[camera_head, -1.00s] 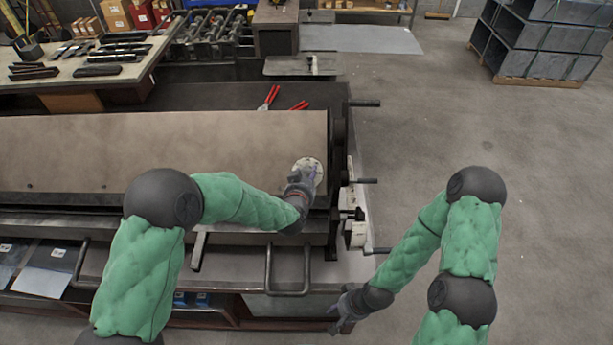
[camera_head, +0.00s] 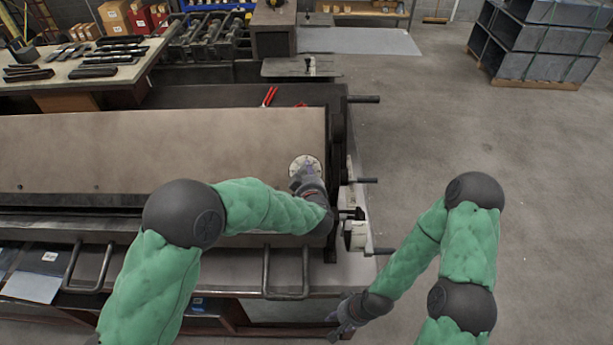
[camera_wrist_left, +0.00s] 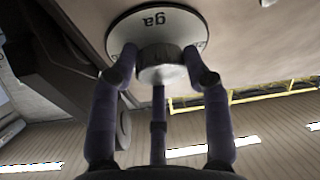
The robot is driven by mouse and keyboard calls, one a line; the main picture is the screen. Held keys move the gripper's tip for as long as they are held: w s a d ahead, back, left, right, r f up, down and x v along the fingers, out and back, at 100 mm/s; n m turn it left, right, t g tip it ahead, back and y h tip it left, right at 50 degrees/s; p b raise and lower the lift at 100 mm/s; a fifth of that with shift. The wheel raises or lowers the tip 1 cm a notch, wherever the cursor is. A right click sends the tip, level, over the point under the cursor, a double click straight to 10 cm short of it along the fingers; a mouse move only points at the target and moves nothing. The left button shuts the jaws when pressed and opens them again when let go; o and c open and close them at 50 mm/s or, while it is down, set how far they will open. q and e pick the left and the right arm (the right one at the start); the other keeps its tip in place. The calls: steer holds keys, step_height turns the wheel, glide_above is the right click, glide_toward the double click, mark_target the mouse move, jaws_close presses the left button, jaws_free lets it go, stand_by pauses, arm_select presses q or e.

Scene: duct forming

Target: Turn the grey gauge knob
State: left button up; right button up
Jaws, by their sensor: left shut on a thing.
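The grey gauge knob (camera_wrist_left: 160,66) shows in the left wrist view, standing out from a round white dial (camera_wrist_left: 185,25) with dark lettering. My left gripper (camera_wrist_left: 163,72) has its fingers on either side of the knob and is shut on it. In the head view the dial (camera_head: 301,161) sits near the right end of the brown machine panel, and my left gripper (camera_head: 302,177) reaches it from below and hides the knob. My right gripper (camera_head: 338,322) hangs low by the front edge of the machine, away from the dial; its fingers are too small to read.
The large brown panel (camera_head: 150,150) spans the machine. Dark handles (camera_head: 363,181) stick out at its right side. Red-handled pliers (camera_head: 269,96) lie behind the panel. Grey bar handles (camera_head: 287,292) stand at the front. Open floor (camera_head: 440,120) lies to the right.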

arm_select(q)
steer(key=shift+w+a+r+n+y, duration=0.1)
steer(key=shift+w+r+n+y, duration=0.25)
steer(key=shift+r+n, duration=0.3)
steer(key=o, duration=1.1)
steer(key=shift+f, duration=0.1)
steer(key=shift+s+a+f, duration=0.15)
steer(key=shift+f, duration=0.05)
steer(key=shift+s+d, duration=0.25)
steer(key=shift+s, duration=0.2)
steer(key=v, duration=1.1)
steer(key=shift+a+r, duration=0.2)
